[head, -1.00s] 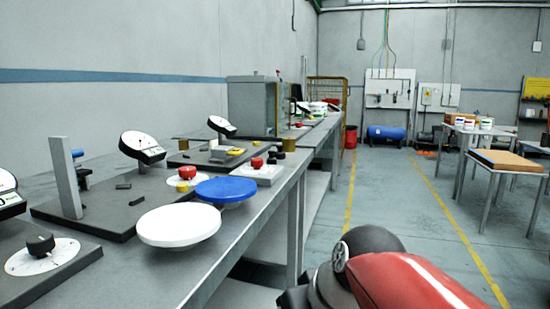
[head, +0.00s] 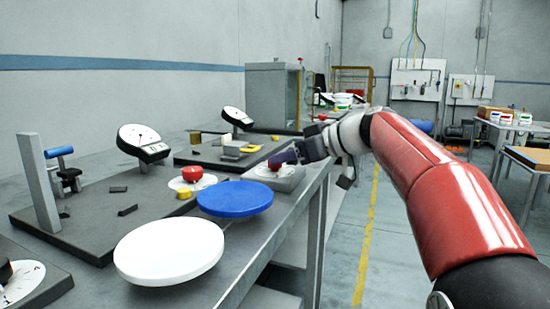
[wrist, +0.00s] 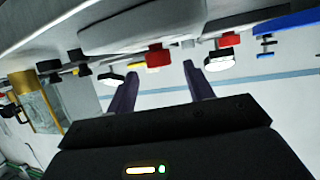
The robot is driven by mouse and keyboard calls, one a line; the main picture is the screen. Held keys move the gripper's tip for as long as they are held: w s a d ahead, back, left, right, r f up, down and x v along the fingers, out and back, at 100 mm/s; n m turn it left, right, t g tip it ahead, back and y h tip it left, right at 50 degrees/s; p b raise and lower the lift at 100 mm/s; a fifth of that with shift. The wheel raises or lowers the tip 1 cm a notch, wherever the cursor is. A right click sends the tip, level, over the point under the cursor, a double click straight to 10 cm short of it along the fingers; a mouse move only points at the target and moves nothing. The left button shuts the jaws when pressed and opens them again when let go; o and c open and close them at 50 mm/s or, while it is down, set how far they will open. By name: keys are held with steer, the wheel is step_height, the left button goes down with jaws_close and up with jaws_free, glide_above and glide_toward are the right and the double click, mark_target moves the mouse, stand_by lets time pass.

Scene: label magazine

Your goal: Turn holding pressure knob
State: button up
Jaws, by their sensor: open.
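Several dial knobs stand along the bench, and I cannot tell which one is named holding pressure. A red knob (head: 192,174) sits on a white dial plate behind the blue disc. A black knob (head: 4,270) on a white dial (head: 24,283) is cut off at the left edge. My gripper (head: 283,158) hovers over another white dial (head: 261,172) on a grey block, its fingers covering most of the knob there. In the wrist view, which looks upside down, my gripper (wrist: 160,68) is open and empty, with a red knob (wrist: 159,55) beyond the fingertips.
A white disc (head: 169,247) and a blue disc (head: 235,197) stand at the bench's front edge. A grey post (head: 38,185) and tilted gauges (head: 142,143) stand behind. The aisle right of the bench is clear beyond my arm.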

steer(key=x, duration=0.4)
steer(key=c, duration=1)
steer(key=t+b, duration=0.1)
steer(key=m+h+b, duration=0.1)
steer(key=shift+s+a+f+m+t+b, duration=0.1)
steer(key=shift+f+m+t+b, duration=0.2)
steer(key=shift+f+t, duration=0.1)
steer(key=shift+o, duration=0.2)
steer(key=shift+r+m+t+h, duration=0.3)
steer(key=shift+m+t+h, duration=0.4)
steer(key=shift+m+h, duration=0.25)
steer(key=shift+m+t+h, duration=0.6)
steer(key=shift+m+h, duration=0.05)
steer(key=shift+m, duration=0.2)
steer(key=o, duration=1)
steer(key=shift+c, duration=0.2)
